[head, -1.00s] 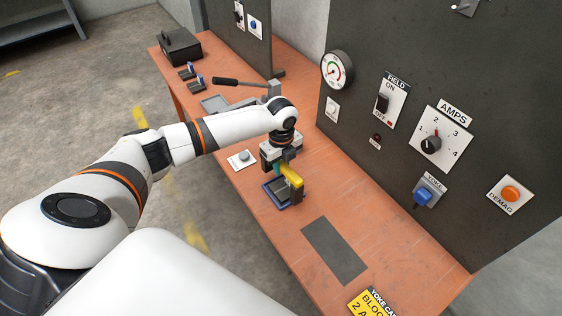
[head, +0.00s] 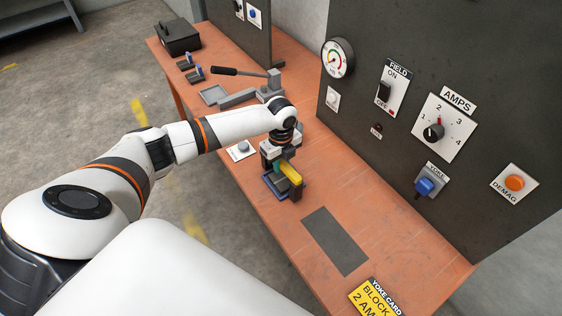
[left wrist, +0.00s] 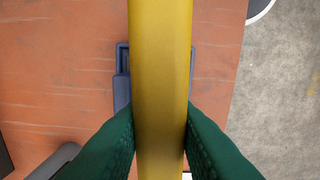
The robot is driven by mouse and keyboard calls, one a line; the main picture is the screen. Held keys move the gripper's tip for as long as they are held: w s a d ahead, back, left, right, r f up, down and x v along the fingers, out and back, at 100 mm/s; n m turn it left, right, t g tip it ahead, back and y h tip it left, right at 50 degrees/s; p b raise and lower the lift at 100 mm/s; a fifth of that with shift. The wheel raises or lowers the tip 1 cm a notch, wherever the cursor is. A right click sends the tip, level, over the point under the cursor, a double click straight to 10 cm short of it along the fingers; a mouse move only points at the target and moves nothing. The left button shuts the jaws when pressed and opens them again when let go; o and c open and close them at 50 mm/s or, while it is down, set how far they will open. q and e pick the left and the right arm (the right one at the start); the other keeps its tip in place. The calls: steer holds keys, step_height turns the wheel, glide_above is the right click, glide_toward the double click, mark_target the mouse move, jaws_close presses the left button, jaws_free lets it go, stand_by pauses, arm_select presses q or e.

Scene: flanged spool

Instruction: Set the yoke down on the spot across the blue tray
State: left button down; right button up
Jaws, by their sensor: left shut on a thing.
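The yoke is a yellow bar with dark legs (head: 291,174), seen in the head view over the blue tray (head: 270,191) on the orange bench. My left gripper (head: 281,160) is shut on the yoke's yellow bar. In the left wrist view the yellow bar (left wrist: 160,60) runs up the middle between the green finger pads of my left gripper (left wrist: 158,140). The tray's blue-grey edge (left wrist: 121,85) shows beside the bar. I cannot tell whether the yoke's legs touch the tray. My right gripper is not in view.
A white push-button box (head: 241,150) is left of the tray. The dark control panel (head: 440,190) stands along the right side.

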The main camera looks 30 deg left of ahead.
arm_select(q)
steer(key=shift+f, duration=0.3)
stand_by(0.4)
steer(key=c, duration=1.3)
jaws_free()
steer(key=shift+o, duration=0.9)
steer(key=shift+s+f, duration=0.15)
step_height(320, 180, up, 12)
steer(key=shift+r+b, duration=0.15)
steer(key=shift+b, duration=0.9)
